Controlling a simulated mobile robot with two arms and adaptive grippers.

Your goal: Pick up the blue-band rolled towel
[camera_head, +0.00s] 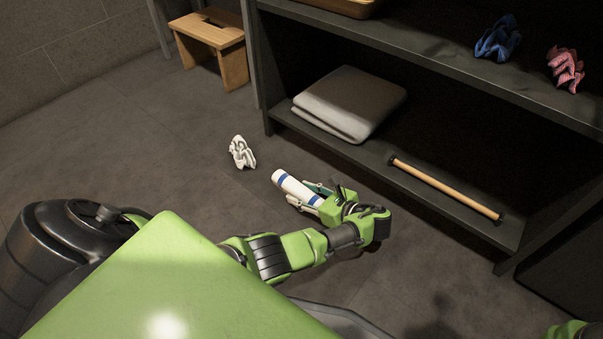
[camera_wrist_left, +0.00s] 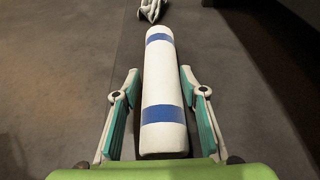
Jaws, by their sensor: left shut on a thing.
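The blue-band rolled towel (camera_head: 287,181) is a white roll with blue bands near its ends. My left gripper (camera_head: 308,195) is shut on it, with one finger on each side of the roll near its close end. In the left wrist view the towel (camera_wrist_left: 160,75) lies lengthwise between the green-padded fingers (camera_wrist_left: 160,95), its far end pointing away. Whether the towel touches the floor is hard to tell. My right gripper is not in view.
A crumpled white cloth (camera_head: 242,152) lies on the floor beyond the towel. The dark shelf unit (camera_head: 500,88) holds a folded grey towel (camera_head: 350,101), a wooden rod (camera_head: 445,188), and blue (camera_head: 498,39) and pink (camera_head: 566,68) cloths. A wooden stool (camera_head: 211,40) stands behind. Floor to the left is clear.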

